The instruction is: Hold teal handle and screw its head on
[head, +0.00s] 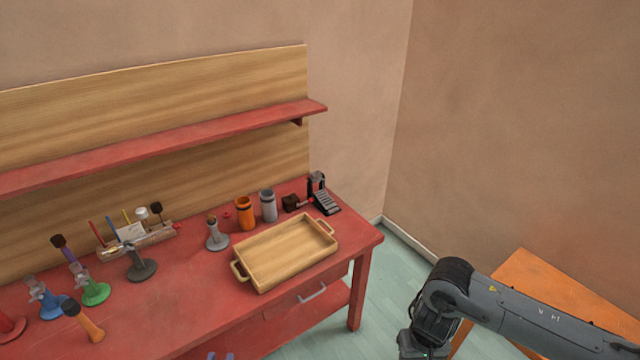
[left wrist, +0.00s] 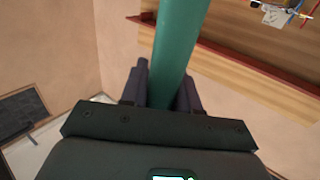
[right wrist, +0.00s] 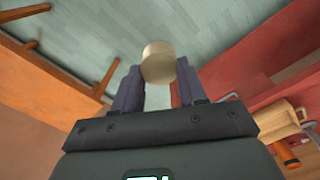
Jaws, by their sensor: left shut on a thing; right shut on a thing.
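In the left wrist view, my left gripper (left wrist: 164,82) is shut on a long teal handle (left wrist: 178,45), which runs up out of the top of the picture. In the right wrist view, my right gripper (right wrist: 158,80) is shut on a short cream cylindrical head (right wrist: 158,62). The head and the handle do not show together in any view, so their distance apart cannot be told. In the head view an arm of mine comes in from the right, its end cut off by the bottom edge.
A red workbench (head: 180,285) with a shelf (head: 200,130) above holds a wooden tray (head: 287,256), apparently empty. An orange cup (head: 245,214), a grey cup (head: 268,206) and several stands and mallets stand on it. An orange table (head: 560,290) is at the right. Floor shows between them.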

